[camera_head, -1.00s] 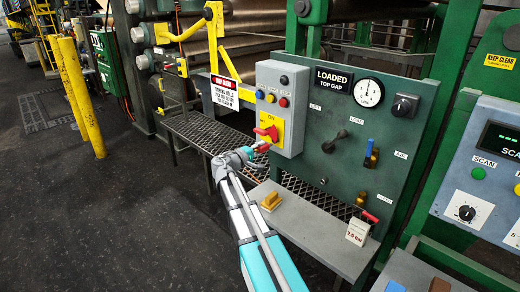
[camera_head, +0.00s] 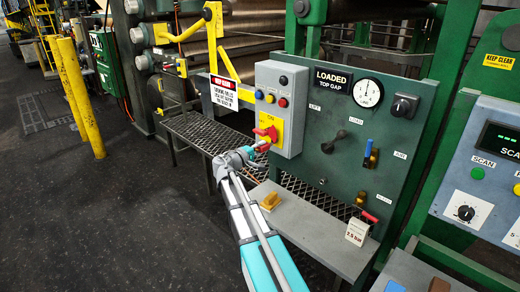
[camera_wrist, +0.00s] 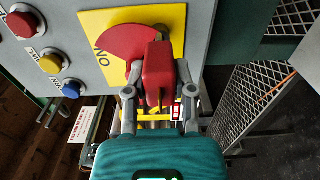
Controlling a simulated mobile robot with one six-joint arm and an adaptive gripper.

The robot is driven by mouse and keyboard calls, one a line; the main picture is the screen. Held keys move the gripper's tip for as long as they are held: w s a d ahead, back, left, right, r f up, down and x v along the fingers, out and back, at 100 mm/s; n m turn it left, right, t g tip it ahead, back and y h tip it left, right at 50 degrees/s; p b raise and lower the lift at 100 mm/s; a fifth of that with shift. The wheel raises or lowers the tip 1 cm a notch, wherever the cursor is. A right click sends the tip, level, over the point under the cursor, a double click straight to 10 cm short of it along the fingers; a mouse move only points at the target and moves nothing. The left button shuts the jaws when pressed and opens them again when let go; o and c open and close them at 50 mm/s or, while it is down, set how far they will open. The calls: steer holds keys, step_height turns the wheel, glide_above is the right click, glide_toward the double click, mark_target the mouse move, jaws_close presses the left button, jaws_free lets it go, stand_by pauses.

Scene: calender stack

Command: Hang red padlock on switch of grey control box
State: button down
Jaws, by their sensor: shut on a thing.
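The grey control box (camera_head: 290,75) stands on the green panel. Its red switch (camera_head: 270,131) sits on a yellow plate and shows large in the wrist view (camera_wrist: 122,42). My gripper (camera_head: 255,151) is at the lower front of the box, just below the switch. In the wrist view my gripper (camera_wrist: 160,98) is shut on the red padlock (camera_wrist: 159,72). The padlock is right in front of the switch and covers part of it. The shackle is mostly hidden, so I cannot tell whether it passes through the switch.
Red, yellow and blue buttons (camera_wrist: 50,63) are beside the switch. A grey shelf (camera_head: 310,232) below carries a yellow-brown block (camera_head: 270,201) and a white tag (camera_head: 357,232). Dark floor at left is open.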

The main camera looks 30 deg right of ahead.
steer(key=shift+x, duration=1.25)
stand_by(0.3)
steer(key=shift+c, duration=1.9)
jaws_free()
steer(key=o, duration=0.4)
steer(key=shift+s, duration=0.1)
steer(key=shift+v, duration=3.5)
